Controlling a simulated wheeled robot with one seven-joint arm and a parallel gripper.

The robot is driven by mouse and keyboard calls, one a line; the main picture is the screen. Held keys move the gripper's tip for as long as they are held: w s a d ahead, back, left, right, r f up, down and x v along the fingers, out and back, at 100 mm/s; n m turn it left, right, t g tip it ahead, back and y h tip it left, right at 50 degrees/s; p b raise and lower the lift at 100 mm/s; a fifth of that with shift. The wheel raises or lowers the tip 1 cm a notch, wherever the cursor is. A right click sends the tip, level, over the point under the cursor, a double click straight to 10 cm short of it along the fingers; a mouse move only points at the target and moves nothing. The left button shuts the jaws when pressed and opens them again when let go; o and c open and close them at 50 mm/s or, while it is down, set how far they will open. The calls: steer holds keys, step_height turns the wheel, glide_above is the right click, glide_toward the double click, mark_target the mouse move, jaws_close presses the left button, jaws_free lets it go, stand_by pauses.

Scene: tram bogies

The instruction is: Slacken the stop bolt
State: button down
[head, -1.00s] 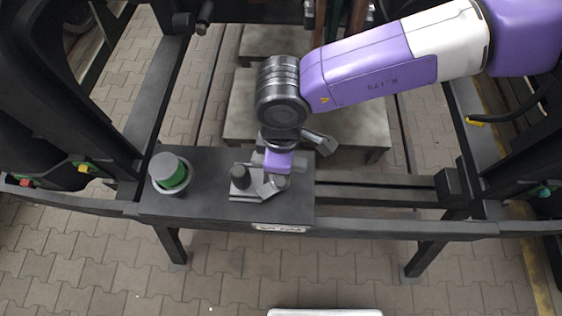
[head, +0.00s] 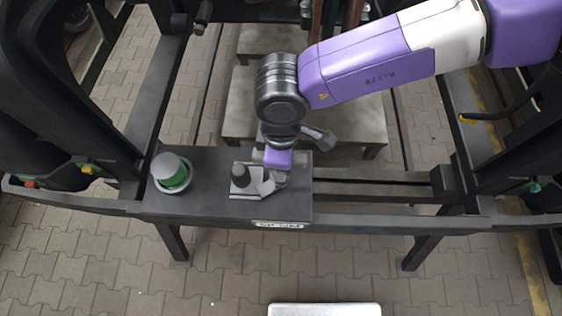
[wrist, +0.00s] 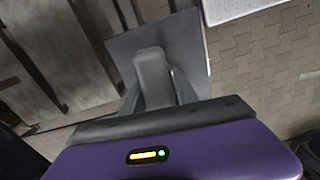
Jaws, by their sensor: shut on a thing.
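My gripper (head: 272,187) points down at the right part of a dark bench plate (head: 215,208) on the frame. It is shut on a small part that I take to be the stop bolt. The fingers and the purple gripper body hide nearly all of that part. Just left of the fingers, a black knob (head: 240,174) stands upright on a small light base plate (head: 243,195).
A grey-topped green cylinder (head: 171,170) stands in a ring on the left of the bench plate. Dark frame rails (head: 375,191) run to the right. A pale tray (head: 325,309) lies at the bottom edge. Paving shows below.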

steer(key=shift+r+p, duration=1.25)
steer(key=shift+r, duration=1)
steer(key=shift+w+a+m, duration=0.1)
steer(key=shift+w+m, duration=0.05)
steer(key=shift+m, duration=0.65)
steer(key=w+d+f+m+b, duration=0.2)
steer(key=d+f+m, duration=0.4)
steer(key=d, duration=0.4)
steer(key=w+d+f+m+b, duration=0.3)
steer(key=d+f+m, duration=0.3)
steer(key=d+m, duration=0.3)
steer(key=shift+w+d+f, duration=0.3)
steer(key=shift+w+d, duration=0.3)
steer(key=shift+d, duration=0.15)
